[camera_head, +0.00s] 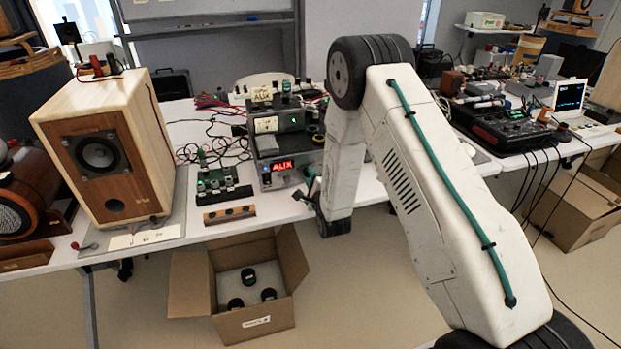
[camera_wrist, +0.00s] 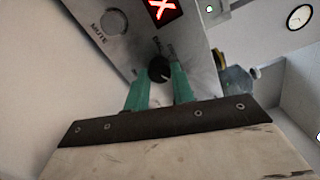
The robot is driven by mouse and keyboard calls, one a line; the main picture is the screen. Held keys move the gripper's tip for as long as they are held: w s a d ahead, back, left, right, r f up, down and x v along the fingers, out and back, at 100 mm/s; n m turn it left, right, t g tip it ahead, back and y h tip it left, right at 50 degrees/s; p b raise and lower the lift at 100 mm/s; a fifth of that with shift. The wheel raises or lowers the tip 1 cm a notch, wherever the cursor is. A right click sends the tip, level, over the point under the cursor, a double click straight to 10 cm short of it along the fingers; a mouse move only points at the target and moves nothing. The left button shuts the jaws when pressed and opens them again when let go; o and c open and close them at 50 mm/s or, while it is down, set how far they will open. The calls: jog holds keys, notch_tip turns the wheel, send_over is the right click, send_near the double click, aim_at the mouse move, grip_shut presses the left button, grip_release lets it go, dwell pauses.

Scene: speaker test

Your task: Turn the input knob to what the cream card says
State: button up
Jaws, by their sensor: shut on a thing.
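The amplifier (camera_head: 266,182) has a silver front with a red lit display (camera_head: 282,166) reading AUX. In the wrist view, part of the same display (camera_wrist: 164,9) shows a red X. The cream card (camera_head: 262,93) stands on the stacked gear above and appears to read AUX. The black input knob (camera_wrist: 159,68) is on the silver front panel, between the teal fingers of my gripper (camera_wrist: 160,80), which is shut on it. In the head view, my gripper (camera_head: 308,190) is at the amplifier's right front, and the knob is hidden there.
A round button (camera_wrist: 115,21) marked MUTE is on the panel. A wooden speaker (camera_head: 110,150) stands at left. A small circuit board (camera_head: 217,182) and cables lie between it and the amplifier. An open cardboard box (camera_head: 250,320) with black round parts is below the bench.

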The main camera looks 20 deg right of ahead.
dwell(0.4)
jog(key=o, duration=1)
jog(key=shift+s, duration=0.1)
jog(key=s, duration=0.7)
jog(key=shift+s, duration=0.35)
